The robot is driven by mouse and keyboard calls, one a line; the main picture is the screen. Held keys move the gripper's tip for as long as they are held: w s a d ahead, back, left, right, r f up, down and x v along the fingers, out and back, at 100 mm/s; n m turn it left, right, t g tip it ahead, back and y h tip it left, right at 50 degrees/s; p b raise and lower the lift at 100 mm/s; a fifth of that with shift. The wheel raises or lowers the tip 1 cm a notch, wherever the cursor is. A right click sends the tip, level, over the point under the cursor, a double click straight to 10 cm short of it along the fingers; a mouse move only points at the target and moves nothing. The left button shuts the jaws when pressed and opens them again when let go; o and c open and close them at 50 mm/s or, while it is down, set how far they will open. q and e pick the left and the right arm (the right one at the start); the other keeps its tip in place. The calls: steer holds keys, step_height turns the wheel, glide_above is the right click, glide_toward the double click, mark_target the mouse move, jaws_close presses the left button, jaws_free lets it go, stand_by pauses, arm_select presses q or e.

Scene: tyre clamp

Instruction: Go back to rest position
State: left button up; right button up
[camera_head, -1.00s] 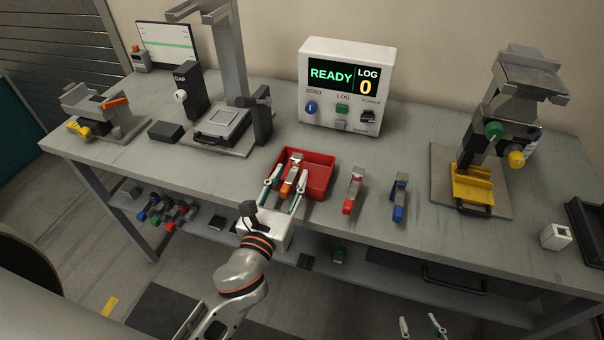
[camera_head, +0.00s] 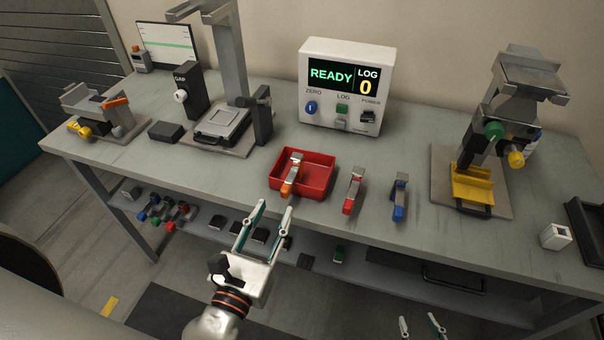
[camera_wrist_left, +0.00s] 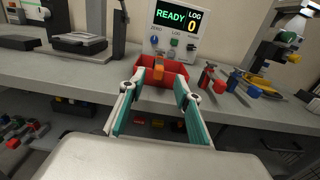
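My left gripper (camera_head: 268,217) is open and empty. It hangs in front of the table's front edge, below and apart from the red tray. In the left wrist view its two fingers (camera_wrist_left: 160,95) stand apart with nothing between them. My right gripper (camera_head: 423,326) shows only its two fingertips at the bottom edge of the head view, apart with nothing visible between them. An orange clamp (camera_head: 290,184) leans in the red tray (camera_head: 320,177); it also shows in the left wrist view (camera_wrist_left: 158,71).
A red clamp (camera_head: 354,190) and a blue clamp (camera_head: 399,198) lie right of the tray. A display box (camera_head: 345,85) reads READY, LOG 0. A stand with a yellow block (camera_head: 472,187) is at right. A lower shelf with several small parts runs under the table.

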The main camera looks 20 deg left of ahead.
stand_by(0.4)
arm_select(q)
steer(key=s+a+f+n+g+h, duration=0.1)
steer(key=s+f+n+g, duration=0.1)
steer(key=f+n, duration=1)
steer(key=s+a+f+n+g+h, duration=0.1)
steer(key=f+n+g, duration=0.4)
steer(key=f+n, duration=0.8)
steer(key=s+a+n, duration=0.1)
steer(key=s+n, duration=0.1)
steer(key=n, duration=0.5)
